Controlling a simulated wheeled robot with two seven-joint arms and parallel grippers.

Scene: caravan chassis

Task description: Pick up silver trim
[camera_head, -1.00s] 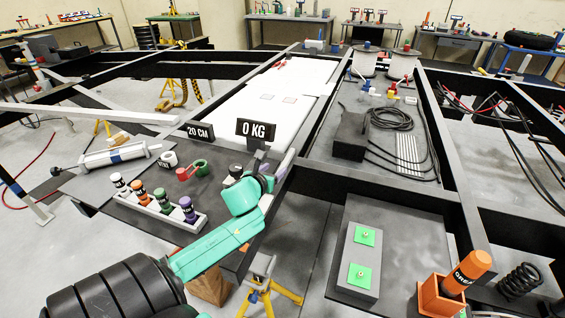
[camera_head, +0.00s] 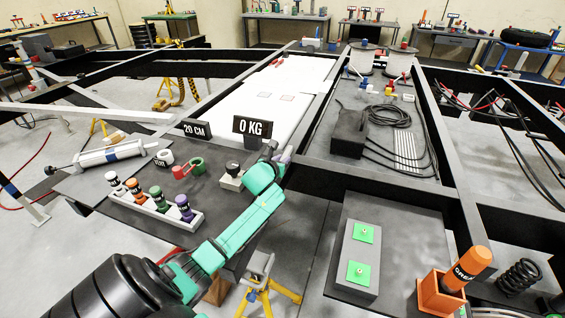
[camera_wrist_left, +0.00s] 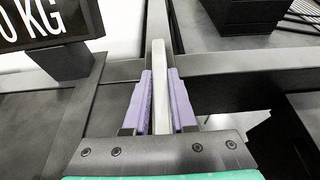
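The silver trim (camera_wrist_left: 160,85) shows in the left wrist view as a narrow pale bar, standing lengthwise between the two purple fingers of my left gripper (camera_wrist_left: 160,95). The fingers lie close against both its sides and appear shut on it. Its far end sticks out past the fingertips. In the head view my left gripper (camera_head: 281,157) is over the dark chassis beam, right of the 0 KG sign; its arm hides part of the trim there. I cannot tell whether the trim touches the beam. My right gripper is not in view.
The 0 KG sign (camera_head: 252,127) stands close left of the gripper, with the 20 CM sign (camera_head: 197,129) beyond. A white rack (camera_head: 160,214) of coloured bottles is left of my arm. A black box with cables (camera_head: 349,133) lies to the right.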

